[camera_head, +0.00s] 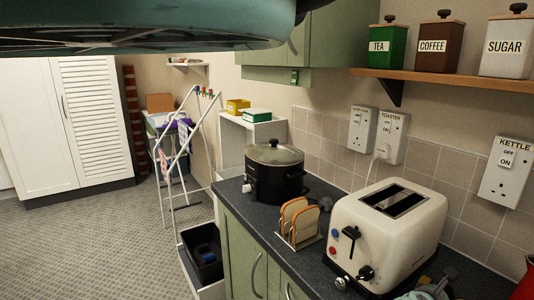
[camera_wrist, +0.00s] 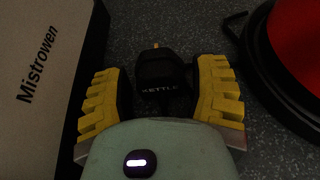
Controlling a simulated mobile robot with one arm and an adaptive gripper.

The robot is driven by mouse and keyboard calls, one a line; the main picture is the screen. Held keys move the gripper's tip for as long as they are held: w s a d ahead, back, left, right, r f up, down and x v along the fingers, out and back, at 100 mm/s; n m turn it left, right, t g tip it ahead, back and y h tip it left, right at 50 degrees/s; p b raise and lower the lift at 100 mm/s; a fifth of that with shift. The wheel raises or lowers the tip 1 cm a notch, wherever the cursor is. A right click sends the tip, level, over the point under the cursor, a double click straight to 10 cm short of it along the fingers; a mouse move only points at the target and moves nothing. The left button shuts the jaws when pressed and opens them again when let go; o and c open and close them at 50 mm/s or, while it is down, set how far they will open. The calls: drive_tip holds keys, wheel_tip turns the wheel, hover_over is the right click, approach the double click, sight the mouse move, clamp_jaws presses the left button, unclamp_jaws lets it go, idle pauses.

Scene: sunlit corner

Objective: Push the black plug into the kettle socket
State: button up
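The kettle socket (camera_head: 508,168) is a white wall plate labelled KETTLE, with an ON/OFF switch, at the right of the head view. The black plug (camera_wrist: 160,85), marked KETTLE, shows in the wrist view with a brass pin pointing away from my gripper (camera_wrist: 162,88). The plug is between my two yellow-ribbed fingers. I cannot tell whether both fingers press on it, or whether it touches the counter. My gripper is low between the toaster (camera_head: 390,230) and the red kettle (camera_head: 525,285). In the head view the plug does not show clearly.
The toaster, marked Mistrowen, also stands at the left of the wrist view (camera_wrist: 40,80). The red kettle's dark base (camera_wrist: 265,85) is close on the right. A toast rack (camera_head: 298,222) and a black cooker (camera_head: 274,178) stand further left. A shelf (camera_head: 450,84) with canisters overhangs the sockets.

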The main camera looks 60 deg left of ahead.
drive_tip(key=c, duration=0.9)
drive_tip(key=shift+s+a, duration=0.15)
drive_tip(key=shift+s, duration=0.9)
drive_tip(key=shift+s+a, duration=0.1)
drive_tip(key=shift+s, duration=0.9)
drive_tip(key=shift+s+b, duration=0.35)
drive_tip(key=shift+s, duration=0.65)
drive_tip(key=shift+d, duration=0.1)
